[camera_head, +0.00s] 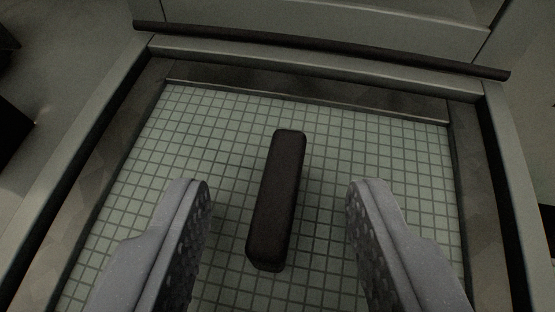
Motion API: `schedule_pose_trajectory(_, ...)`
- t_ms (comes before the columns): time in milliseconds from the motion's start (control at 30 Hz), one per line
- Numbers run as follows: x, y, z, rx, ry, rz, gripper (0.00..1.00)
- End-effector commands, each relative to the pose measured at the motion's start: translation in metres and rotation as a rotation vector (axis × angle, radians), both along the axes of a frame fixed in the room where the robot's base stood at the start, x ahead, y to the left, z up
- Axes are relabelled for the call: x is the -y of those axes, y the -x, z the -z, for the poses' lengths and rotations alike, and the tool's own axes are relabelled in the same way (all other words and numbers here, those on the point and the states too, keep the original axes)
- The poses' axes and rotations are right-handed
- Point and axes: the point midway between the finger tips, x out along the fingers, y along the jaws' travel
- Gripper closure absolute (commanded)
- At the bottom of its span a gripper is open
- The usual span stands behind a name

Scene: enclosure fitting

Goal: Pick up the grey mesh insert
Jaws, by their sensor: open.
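My gripper (278,190) is open, with one pale grey finger on each side of the picture and dark textured pads facing inward. A dark brown, rounded oblong block (278,195) shows between the fingers, with a gap on both sides. It lies lengthwise, leaning slightly right toward its far end, on a pale grey-green surface (390,150) with a grid of dark lines. I cannot tell whether the grid surface or the block is the grey mesh insert. The fingers appear to be above the surface; their height is unclear. They hide parts of the grid.
A raised grey frame (80,140) surrounds the grid surface on the left, right and far sides. A dark bar (320,49) runs along the far edge, with a pale panel (330,22) behind it. The grid around the block is clear.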

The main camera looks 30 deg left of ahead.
Motion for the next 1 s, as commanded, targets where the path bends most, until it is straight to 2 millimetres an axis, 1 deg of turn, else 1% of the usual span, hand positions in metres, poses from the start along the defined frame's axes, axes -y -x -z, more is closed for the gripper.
schedule_pose_trajectory(33, -0.003, -0.005, 0.003, 0.002, 0.0, -0.002, 0.58)
schedule_pose_trajectory(100, -0.005, -0.009, 0.004, 0.004, 0.001, -0.001, 0.58)
schedule_pose_trajectory(300, -0.004, -0.009, 0.004, 0.003, 0.001, 0.001, 0.58)
schedule_pose_trajectory(333, -0.004, -0.009, 0.004, 0.002, 0.002, 0.001, 0.64)
schedule_pose_trajectory(367, -0.004, -0.009, 0.004, 0.002, 0.001, 0.001, 0.72)
schedule_pose_trajectory(400, -0.004, -0.009, 0.004, 0.002, 0.001, 0.001, 0.83)
schedule_pose_trajectory(467, -0.004, -0.009, 0.004, 0.002, 0.001, 0.001, 1.0)
schedule_pose_trajectory(867, -0.004, -0.009, 0.003, 0.002, 0.002, 0.001, 1.0)
schedule_pose_trajectory(967, -0.004, -0.009, -0.005, 0.002, 0.002, 0.002, 1.0)
schedule_pose_trajectory(1000, -0.004, -0.009, -0.01, 0.003, 0.002, 0.002, 1.0)
